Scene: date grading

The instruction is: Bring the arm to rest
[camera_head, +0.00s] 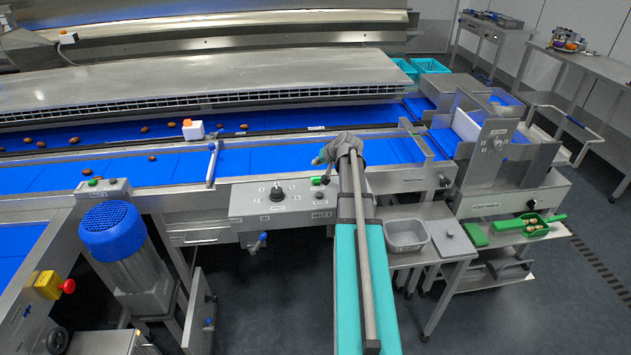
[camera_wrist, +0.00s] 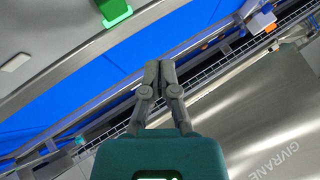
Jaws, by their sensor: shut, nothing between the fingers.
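My gripper (camera_wrist: 159,66) is shut with its fingertips together and nothing between them, in the wrist view. Below it in that view is the blue belt (camera_wrist: 70,100) with a metal rail; I cannot tell the height above it. In the head view my teal arm reaches forward from the bottom, and its grey wrist is over the front edge of the conveyor, above the control panel (camera_head: 250,202). The fingers are not clear there.
Several brown dates (camera_head: 144,129) lie on the blue belts at left. A white box with an orange top (camera_head: 193,130) stands by the belt divider. A grey tub (camera_head: 406,236) and a green scoop (camera_head: 531,227) are right of my arm. A blue motor (camera_head: 112,232) stands at left.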

